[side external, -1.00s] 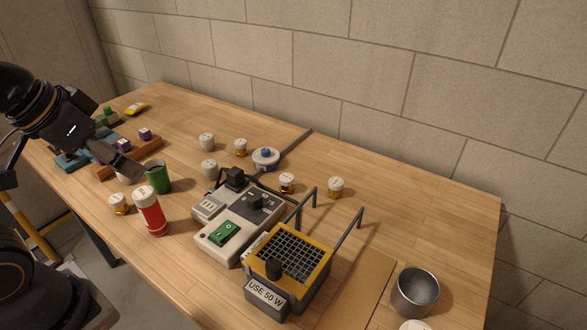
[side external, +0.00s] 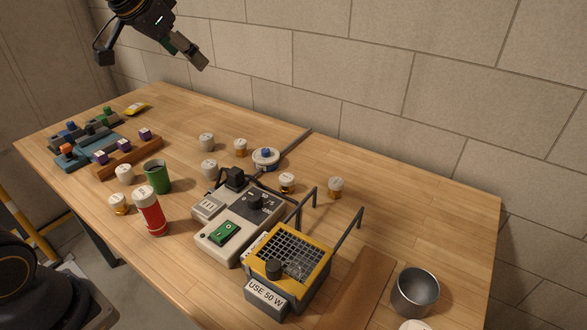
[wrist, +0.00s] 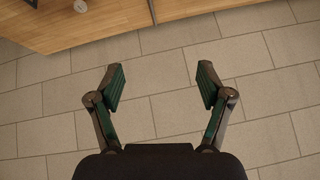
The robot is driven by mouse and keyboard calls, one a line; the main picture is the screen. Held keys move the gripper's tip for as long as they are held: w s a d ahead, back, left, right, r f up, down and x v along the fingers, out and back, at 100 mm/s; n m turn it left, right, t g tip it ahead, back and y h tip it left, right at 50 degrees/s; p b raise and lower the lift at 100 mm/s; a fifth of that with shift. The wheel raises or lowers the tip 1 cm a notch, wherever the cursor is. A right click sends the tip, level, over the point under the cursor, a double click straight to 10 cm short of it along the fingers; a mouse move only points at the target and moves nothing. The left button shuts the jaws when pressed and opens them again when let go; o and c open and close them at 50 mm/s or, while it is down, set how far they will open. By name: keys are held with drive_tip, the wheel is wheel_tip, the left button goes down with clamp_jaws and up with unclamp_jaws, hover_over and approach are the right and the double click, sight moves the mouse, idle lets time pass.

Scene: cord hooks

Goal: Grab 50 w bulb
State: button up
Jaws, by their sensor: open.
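Several small bulb-like pieces with white tops stand on the wooden table (side external: 400,205). Some have amber bases, such as one at the left front (side external: 117,204), one at the back (side external: 240,147), one in the middle (side external: 287,183) and one further right (side external: 336,187). Others look all white, such as one near the back (side external: 207,142). Their markings are too small to read. A yellow-framed lamp box (side external: 318,252) bears a "USE 50 W" label (side external: 266,292). My gripper (side external: 200,62) is raised high above the back of the table, open and empty; its spread fingers show in the wrist view (wrist: 160,85).
A grey control box (side external: 222,232) with a green switch stands mid-table. A red canister (side external: 149,212), a green cup (side external: 157,177) and a metal cup (side external: 415,292) stand around it. Thin upright hooks (side external: 350,232) rise behind the lamp box. A block wall (side external: 430,90) bounds the back.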

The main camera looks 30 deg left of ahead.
drive_tip(key=w+a+f, duration=0.5)
drive_tip(key=w+a, duration=0.3)
drive_tip(key=w, duration=0.1)
drive_tip(key=n+g, duration=0.3)
drive_tip(key=n, duration=0.1)
hover_over(205, 137)
drive_tip(key=s, duration=0.6)
wheel_tip(205, 137, down, 18)
drive_tip(key=x, duration=0.9)
drive_tip(key=shift+d+f, duration=0.25)
drive_tip(key=shift+d, duration=0.15)
drive_tip(key=shift+w+d+x, duration=0.15)
drive_tip(key=shift+x, duration=1.35)
drive_tip(key=shift+w+d+x, duration=0.1)
drive_tip(key=shift+x, duration=1.4)
drive_tip(key=shift+r, duration=0.15)
drive_tip(key=c, duration=1.3)
